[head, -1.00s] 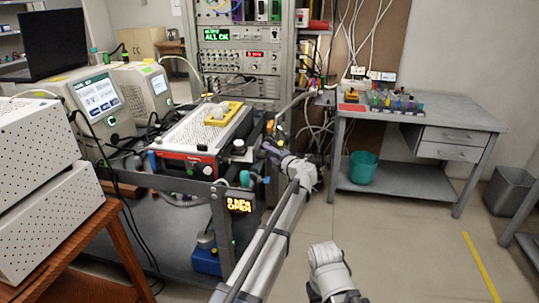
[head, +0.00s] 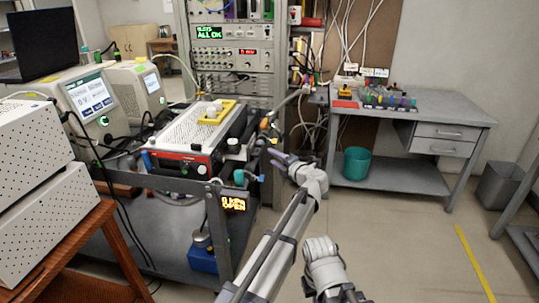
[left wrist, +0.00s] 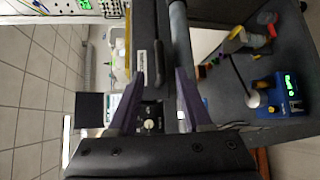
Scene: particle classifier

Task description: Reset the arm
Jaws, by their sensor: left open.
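My left arm reaches forward up the middle of the head view. Its gripper (head: 279,160), with purple-grey fingers, is beside the right end of the equipment cart. In the left wrist view the two fingers (left wrist: 160,82) stand apart with nothing clearly held between them. Behind them are a dark panel and a grey tube. Another white-and-grey link of mine shows at the bottom centre of the head view; my right gripper is not visible.
The cart (head: 165,185) carries a perforated-top instrument (head: 190,140) and an orange-lit display (head: 233,204). An instrument rack (head: 235,60) stands behind. A grey desk (head: 445,118) with a teal bin (head: 357,163) is at right. Open floor lies at front right.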

